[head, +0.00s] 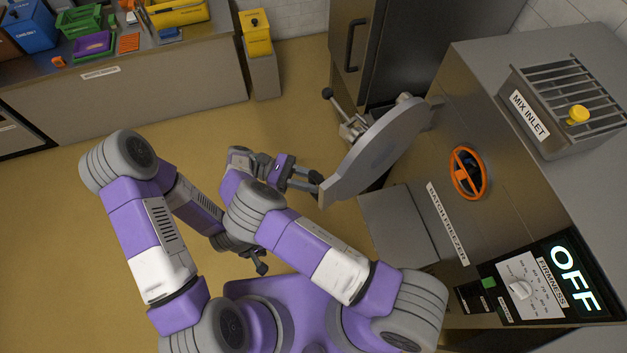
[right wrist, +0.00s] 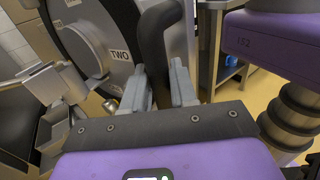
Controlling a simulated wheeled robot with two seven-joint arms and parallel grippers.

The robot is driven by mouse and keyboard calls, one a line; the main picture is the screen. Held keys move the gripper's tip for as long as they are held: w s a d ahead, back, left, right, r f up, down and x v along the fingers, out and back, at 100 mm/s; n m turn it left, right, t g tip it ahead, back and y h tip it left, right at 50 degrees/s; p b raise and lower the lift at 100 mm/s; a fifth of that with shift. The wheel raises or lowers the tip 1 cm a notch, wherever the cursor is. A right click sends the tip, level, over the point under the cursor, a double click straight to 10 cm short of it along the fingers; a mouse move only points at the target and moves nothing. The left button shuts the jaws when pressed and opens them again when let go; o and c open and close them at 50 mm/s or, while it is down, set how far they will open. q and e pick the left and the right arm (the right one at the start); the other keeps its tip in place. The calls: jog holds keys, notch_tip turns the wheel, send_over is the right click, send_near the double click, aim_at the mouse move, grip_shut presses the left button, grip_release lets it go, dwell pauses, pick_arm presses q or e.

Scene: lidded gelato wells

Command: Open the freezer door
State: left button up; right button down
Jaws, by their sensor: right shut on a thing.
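The freezer door (head: 378,150) is a thick grey disc. In the head view it stands out at an angle from the front of the batch freezer (head: 450,110), with its far edge near the machine. A latch arm with a black knob (head: 328,93) sticks out at its far side. My right gripper (head: 318,183) is at the door's near edge. In the right wrist view its fingers (right wrist: 160,88) are shut on a black door handle (right wrist: 152,42), beside the door face (right wrist: 88,38) marked "TWO". My left gripper (head: 258,265) hangs low, partly hidden; its fingers are unclear.
An orange handwheel (head: 468,173) and a control panel reading OFF (head: 574,278) are on the freezer. A grey box-like part (head: 398,225) juts below the door. A dark cabinet (head: 400,50) stands behind. Floor at left (head: 60,200) is clear.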

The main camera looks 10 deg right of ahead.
jog(key=shift+w+d, duration=0.1)
jog(key=shift+w, duration=0.25)
jog(key=c, duration=1.3)
grip_release()
jog(key=shift+o, duration=1.4)
jog(key=shift+d, duration=0.2)
jog(key=shift+a, duration=0.15)
jog(key=shift+a, duration=0.1)
